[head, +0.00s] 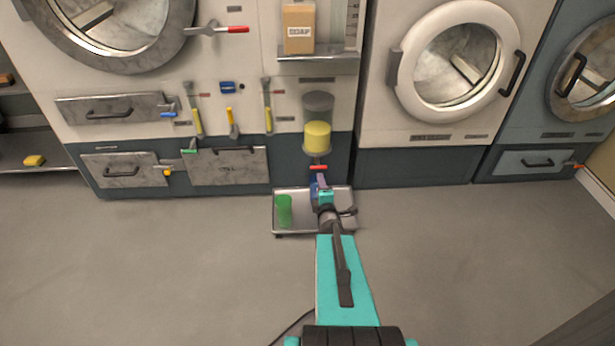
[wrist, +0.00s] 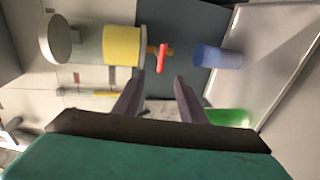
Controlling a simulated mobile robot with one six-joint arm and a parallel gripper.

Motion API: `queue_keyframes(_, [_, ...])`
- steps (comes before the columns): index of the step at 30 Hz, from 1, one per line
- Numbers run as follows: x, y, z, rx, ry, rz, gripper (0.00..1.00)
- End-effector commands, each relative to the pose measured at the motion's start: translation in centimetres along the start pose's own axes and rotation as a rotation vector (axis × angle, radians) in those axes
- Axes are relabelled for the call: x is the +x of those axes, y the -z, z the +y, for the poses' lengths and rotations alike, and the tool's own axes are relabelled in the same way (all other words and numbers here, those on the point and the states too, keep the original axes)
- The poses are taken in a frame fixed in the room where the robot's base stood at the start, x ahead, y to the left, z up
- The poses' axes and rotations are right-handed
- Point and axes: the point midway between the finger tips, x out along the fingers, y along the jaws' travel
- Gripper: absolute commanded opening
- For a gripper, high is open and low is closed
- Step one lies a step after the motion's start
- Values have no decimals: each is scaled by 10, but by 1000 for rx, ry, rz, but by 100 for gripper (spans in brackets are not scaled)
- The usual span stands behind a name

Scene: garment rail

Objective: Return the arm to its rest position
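My arm (head: 343,280) reaches forward from the bottom of the head view toward the tray under the dispenser. My gripper (head: 320,182) is at its far end, small and partly overlapped by other things there. In the wrist view my gripper (wrist: 158,84) has its two dark fingers apart, with nothing held between them. The fingers point toward a red valve handle (wrist: 163,57) below a container of yellow liquid (wrist: 122,45). A blue cylinder (wrist: 218,57) stands to the right of the fingers, apart from them.
A metal tray (head: 298,230) on the floor carries a green cup (head: 284,210). The dispenser (head: 318,138) and a cabinet wall with drawers (head: 125,171) stand close ahead. A white-ringed washer door (head: 457,62) is to the right. The grey floor on both sides is clear.

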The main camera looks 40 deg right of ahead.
Motion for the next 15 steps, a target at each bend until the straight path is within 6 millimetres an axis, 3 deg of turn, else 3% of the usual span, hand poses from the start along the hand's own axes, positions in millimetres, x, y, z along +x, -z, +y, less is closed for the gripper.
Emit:
queue_keyframes(8, [0, 4, 4, -1, 0, 5, 38])
queue_keyframes(15, [-4, 43, 24, -12, 6, 62, 38])
